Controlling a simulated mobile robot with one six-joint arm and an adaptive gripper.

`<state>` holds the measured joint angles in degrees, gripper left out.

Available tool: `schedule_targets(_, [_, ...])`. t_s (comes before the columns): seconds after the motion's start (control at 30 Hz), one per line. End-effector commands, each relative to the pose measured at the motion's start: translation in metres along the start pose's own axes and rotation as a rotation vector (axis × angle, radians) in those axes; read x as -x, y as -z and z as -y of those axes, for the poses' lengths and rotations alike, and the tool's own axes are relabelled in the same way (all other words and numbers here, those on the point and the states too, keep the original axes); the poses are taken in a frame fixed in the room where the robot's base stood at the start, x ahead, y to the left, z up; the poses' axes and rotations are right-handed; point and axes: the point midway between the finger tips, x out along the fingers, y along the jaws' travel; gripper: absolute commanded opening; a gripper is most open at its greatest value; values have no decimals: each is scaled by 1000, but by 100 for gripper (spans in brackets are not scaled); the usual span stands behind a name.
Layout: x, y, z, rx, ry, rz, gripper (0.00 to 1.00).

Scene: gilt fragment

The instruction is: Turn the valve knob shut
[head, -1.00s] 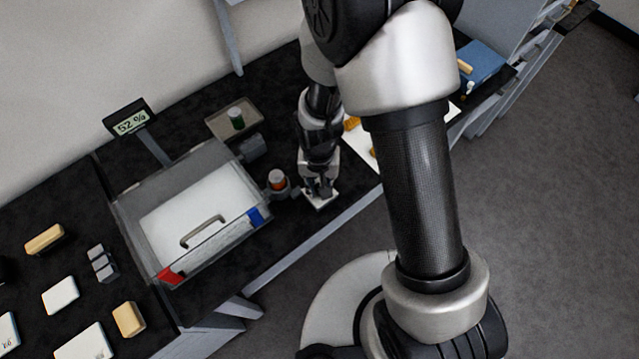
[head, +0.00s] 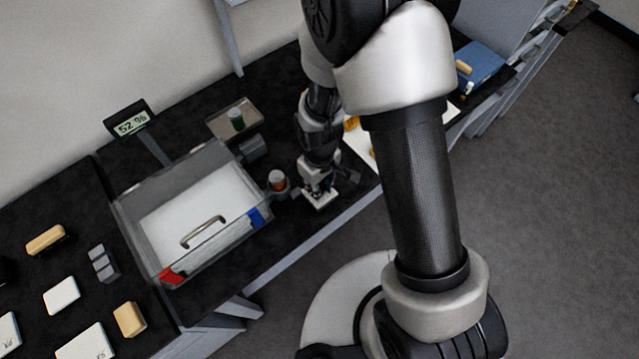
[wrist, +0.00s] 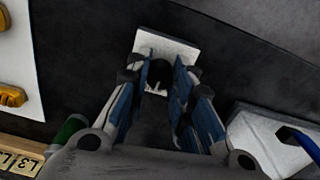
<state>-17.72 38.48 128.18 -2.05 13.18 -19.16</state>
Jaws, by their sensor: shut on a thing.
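The valve knob (wrist: 159,75) is a small dark round piece on a white base plate (wrist: 178,45) in the wrist view. My gripper (wrist: 161,82) has its two blue-lined fingers on either side of the knob, shut on it. In the head view my gripper (head: 318,192) points down at the white plate (head: 322,201) near the bench's front edge. The knob itself is hidden there behind the fingers. Its turn angle is hard to tell.
A clear box (head: 150,213) with a handled lid stands left of my gripper. A tray (head: 219,124) with a green vial and a display reading 52 % (head: 132,124) stand behind.

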Motion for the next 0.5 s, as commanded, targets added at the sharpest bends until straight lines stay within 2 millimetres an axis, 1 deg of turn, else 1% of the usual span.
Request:
schedule_targets(0.2, [0,0,0,67,0,-1,0])
schedule_targets(0.5, [0,0,0,91,0,-1,0])
